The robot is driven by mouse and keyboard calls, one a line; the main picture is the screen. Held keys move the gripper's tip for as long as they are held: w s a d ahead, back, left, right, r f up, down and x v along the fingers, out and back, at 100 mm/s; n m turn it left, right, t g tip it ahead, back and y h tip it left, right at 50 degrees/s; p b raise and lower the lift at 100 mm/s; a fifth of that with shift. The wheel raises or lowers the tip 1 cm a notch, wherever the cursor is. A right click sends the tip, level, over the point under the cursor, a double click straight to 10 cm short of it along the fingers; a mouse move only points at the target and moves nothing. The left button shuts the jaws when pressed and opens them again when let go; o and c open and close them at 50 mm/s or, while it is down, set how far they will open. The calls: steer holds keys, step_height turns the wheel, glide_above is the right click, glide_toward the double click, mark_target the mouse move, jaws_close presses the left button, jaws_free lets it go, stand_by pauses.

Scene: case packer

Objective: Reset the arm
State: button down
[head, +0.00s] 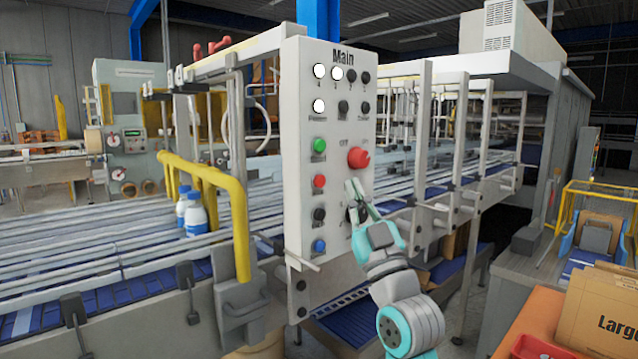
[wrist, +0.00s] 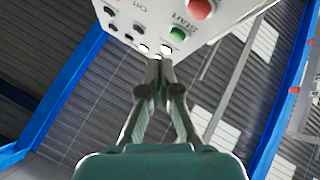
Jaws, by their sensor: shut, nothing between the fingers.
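My gripper (head: 357,190) is in front of the lower right part of the white "Main" control panel (head: 328,75). Its two fingers point up and are shut with nothing between them. They also show together in the wrist view (wrist: 160,70), below the panel face (wrist: 150,15). My fingers partly hide a black knob (head: 349,214) on the panel. Whether they touch the panel I cannot tell. A large red knob (head: 358,157) sits just above the fingertips. A green button (head: 319,145), a red button (head: 319,181) and a blue button (head: 319,246) line the left column.
Conveyor rails (head: 120,245) run behind the panel, with white and blue bottles (head: 195,215) on them. A yellow guard rail (head: 238,215) stands left of the panel. A cardboard box (head: 600,318) is at the lower right. Metal posts (head: 424,150) stand right of the panel.

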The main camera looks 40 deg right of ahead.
steer(key=s+a+f+m+g+y, duration=0.15)
steer(key=a+f, duration=0.25)
steer(key=f, duration=0.8)
steer(key=s+a+f+g, duration=0.2)
steer(key=s+a+f, duration=0.15)
steer(key=f, duration=0.75)
steer(key=s+a+f+m+g+y, duration=0.15)
steer(key=a+f, duration=0.35)
steer(key=f, duration=0.7)
steer(key=s+a+f+n+g+y, duration=0.1)
steer(key=s+a+f, duration=0.2)
steer(key=s+f, duration=0.3)
steer(key=s+a+f+g+y, duration=0.1)
steer(key=s+a+f+g, duration=0.1)
steer(key=s+a+f, duration=0.4)
steer(key=s+a+f+g+y, duration=0.1)
steer(key=s, duration=0.8)
steer(key=s+a+f+n+g+y, duration=0.1)
steer(key=s+f, duration=0.1)
steer(key=s, duration=0.8)
steer(key=shift+g, duration=0.4)
steer(key=shift+s, duration=0.1)
